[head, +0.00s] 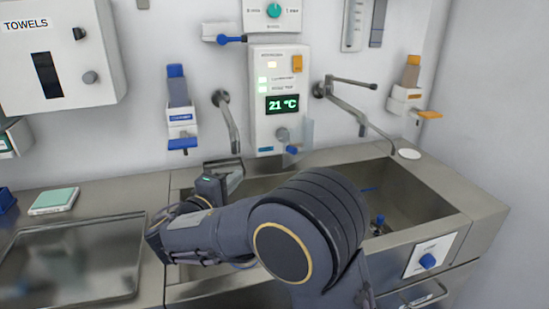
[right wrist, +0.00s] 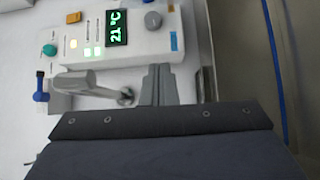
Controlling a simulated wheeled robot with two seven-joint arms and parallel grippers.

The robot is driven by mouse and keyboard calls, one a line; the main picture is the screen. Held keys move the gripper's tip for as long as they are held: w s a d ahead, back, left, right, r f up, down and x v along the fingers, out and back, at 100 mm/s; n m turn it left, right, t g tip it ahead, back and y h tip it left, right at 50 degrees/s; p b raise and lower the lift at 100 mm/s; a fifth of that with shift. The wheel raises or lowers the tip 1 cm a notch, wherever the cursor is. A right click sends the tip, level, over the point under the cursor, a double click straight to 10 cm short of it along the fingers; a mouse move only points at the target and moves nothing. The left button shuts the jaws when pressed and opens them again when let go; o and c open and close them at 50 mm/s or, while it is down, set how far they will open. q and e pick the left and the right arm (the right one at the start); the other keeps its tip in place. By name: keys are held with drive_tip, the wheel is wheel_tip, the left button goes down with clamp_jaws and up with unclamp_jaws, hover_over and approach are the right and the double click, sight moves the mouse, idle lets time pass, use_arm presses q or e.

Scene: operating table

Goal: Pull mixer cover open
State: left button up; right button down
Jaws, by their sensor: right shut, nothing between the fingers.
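The mixer panel (head: 270,95) hangs on the back wall with a lit 21 °C display, and it also shows turned sideways in the right wrist view (right wrist: 140,45). A clear, pale flap that looks like the mixer cover (head: 307,133) stands out at the panel's lower right, beside a grey knob (head: 282,134). I cannot make the flap out in the right wrist view. My right gripper (head: 229,168) is over the sink's left part, below and left of the panel. Its fingers (right wrist: 160,82) are together and empty, apart from the cover. My left gripper is not in view.
A tap spout (head: 228,118) is left of the panel, close above my right gripper. Another tap (head: 355,112) is to the right. The steel sink (head: 435,205) lies below, partly hidden by my arm. A metal tray (head: 75,262) sits at left.

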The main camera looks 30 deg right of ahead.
sight(297, 143)
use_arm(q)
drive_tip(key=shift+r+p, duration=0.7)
use_arm(e)
drive_tip(key=w+d, duration=0.2)
drive_tip(key=d, duration=0.5)
drive_tip(key=w+d, duration=0.3)
drive_tip(key=d, duration=0.4)
